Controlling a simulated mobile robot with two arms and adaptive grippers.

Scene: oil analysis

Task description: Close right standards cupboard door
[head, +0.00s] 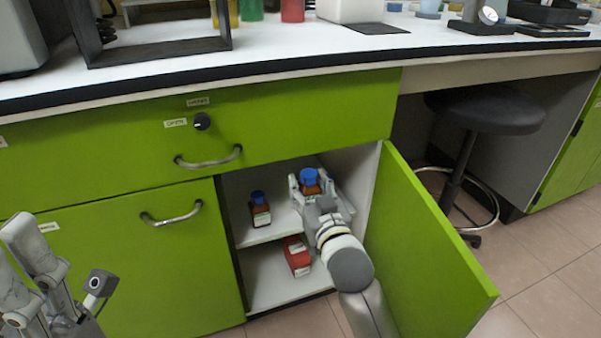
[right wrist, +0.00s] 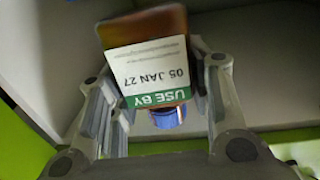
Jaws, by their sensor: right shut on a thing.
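The right standards cupboard door (head: 415,240) is green and stands wide open, its free edge out towards me. My right gripper (head: 309,188) is inside the cupboard, left of the door, shut on a brown bottle with a blue cap (head: 309,175). The right wrist view shows the bottle's label (right wrist: 150,75), reading "USE BY 05 JAN 27", between the fingers. The gripper partly hides the bottle; whether it touches the shelf (head: 275,226) is unclear. My left gripper (head: 35,245) is at the lower left, away from the cupboard; its opening cannot be made out.
Another blue-capped brown bottle (head: 260,210) stands on the shelf. The left door (head: 125,260) is closed, and so is the drawer (head: 290,130) above. A black stool (head: 485,108) stands right of the open door, with tiled floor around.

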